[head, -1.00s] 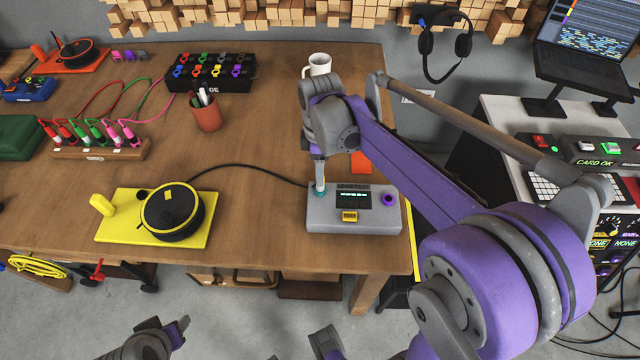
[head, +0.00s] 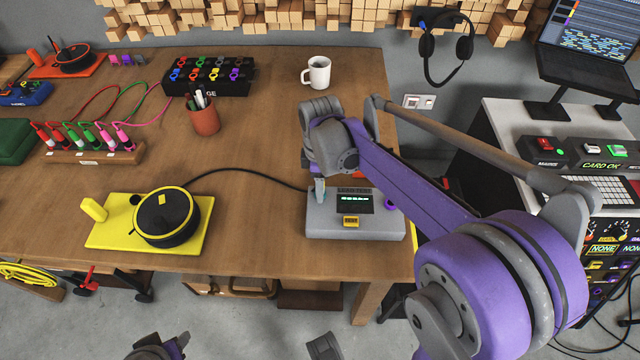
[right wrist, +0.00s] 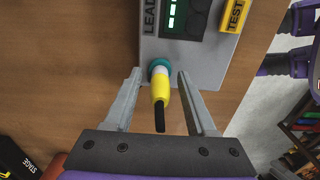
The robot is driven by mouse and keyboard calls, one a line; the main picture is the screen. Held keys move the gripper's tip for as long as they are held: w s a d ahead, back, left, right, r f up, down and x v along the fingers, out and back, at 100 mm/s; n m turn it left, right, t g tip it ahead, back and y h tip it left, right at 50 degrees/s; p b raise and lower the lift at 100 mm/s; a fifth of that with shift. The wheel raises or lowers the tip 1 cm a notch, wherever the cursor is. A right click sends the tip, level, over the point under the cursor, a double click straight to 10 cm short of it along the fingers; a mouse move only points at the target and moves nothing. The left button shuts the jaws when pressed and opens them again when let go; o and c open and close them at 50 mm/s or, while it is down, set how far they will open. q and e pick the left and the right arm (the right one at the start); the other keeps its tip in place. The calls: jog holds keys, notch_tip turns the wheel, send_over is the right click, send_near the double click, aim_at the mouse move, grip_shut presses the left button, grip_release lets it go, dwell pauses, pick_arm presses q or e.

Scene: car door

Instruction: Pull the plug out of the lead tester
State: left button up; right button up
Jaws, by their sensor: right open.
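The grey lead tester (head: 380,226) stands at the table's front right, with a lit display and a yellow TEST button. In the right wrist view, the yellow plug (right wrist: 161,88) with its black cable end sits in the tester's teal socket (right wrist: 158,65). My right gripper (right wrist: 158,73) is open, one finger on each side of the plug, with gaps visible. In the head view, the right gripper (head: 318,190) is at the tester's left end and hides the plug. A part of mine, possibly the left gripper (head: 165,348), shows cut off at the bottom edge; its jaws are unclear.
A black cable runs from the yellow-based reel (head: 166,215) to the tester. A white mug (head: 318,73) and a pen cup (head: 204,118) stand farther back. A rack of colored plugs (head: 92,156) is at left. The table's middle is clear.

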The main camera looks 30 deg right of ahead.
dwell(0.8)
grip_shut()
jog(key=shift+r, duration=0.1)
dwell(1.4)
jog(key=shift+r+p, duration=2.45)
jog(key=shift+r, duration=0.5)
